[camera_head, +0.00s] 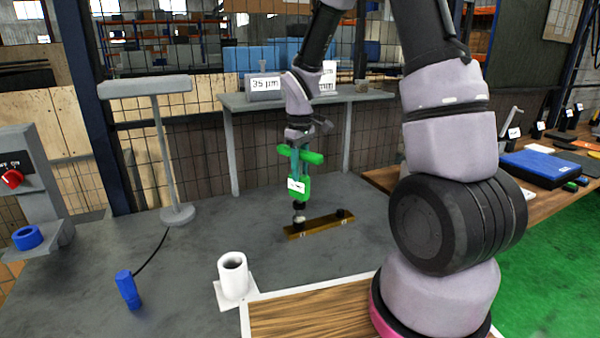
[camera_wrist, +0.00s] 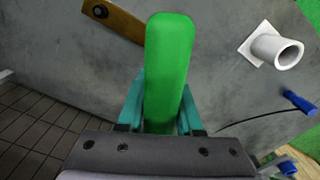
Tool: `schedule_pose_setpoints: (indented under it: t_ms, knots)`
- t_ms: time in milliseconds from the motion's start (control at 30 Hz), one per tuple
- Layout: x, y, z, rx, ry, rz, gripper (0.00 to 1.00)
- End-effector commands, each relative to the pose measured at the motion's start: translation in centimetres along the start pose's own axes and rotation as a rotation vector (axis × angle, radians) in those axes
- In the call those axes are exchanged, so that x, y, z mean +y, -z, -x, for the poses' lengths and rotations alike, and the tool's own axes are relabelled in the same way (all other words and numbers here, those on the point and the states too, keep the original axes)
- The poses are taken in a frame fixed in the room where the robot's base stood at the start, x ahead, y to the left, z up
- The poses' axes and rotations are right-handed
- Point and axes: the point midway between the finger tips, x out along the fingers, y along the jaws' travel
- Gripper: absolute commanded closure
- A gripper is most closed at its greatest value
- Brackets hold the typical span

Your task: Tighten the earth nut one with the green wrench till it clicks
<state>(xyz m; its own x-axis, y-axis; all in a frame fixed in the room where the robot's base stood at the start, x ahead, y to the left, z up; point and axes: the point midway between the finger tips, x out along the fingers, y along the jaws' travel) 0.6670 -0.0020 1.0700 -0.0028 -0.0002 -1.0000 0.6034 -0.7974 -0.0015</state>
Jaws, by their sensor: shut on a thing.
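My gripper (camera_head: 299,160) is shut on the green wrench (camera_head: 305,188), which stands upright below it with a white label on its side. In the wrist view the green wrench (camera_wrist: 168,70) fills the middle, between my teal fingers (camera_wrist: 160,118). The wrench's dark lower end and pale tip meet the left part of the brass earth bar (camera_head: 322,223). The bar lies on the grey surface, and a dark round nut (camera_head: 341,213) shows at its right end. The bar (camera_wrist: 115,18) also shows in the wrist view with one dark round nut. The nut under the wrench tip is hidden.
A white cup-like holder (camera_head: 233,275) stands on a white plate in front. A blue plug-like piece (camera_head: 128,289) with a black cable lies to its left. A grey T-shaped stand (camera_head: 165,150) rises at the left. A grey shelf table (camera_head: 300,98) stands behind.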

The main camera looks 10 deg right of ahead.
Motion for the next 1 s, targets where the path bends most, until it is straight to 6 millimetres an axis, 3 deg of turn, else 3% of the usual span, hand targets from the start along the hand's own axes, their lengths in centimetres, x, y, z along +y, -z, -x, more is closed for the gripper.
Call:
schedule_pose_setpoints:
  t_ms: [633, 1000]
  knots:
    - [0.0, 0.1, 3.9, 0.005, -0.002, -0.001, 1.00]
    - [0.0, 0.1, 4.3, 0.004, -0.002, 0.000, 1.00]
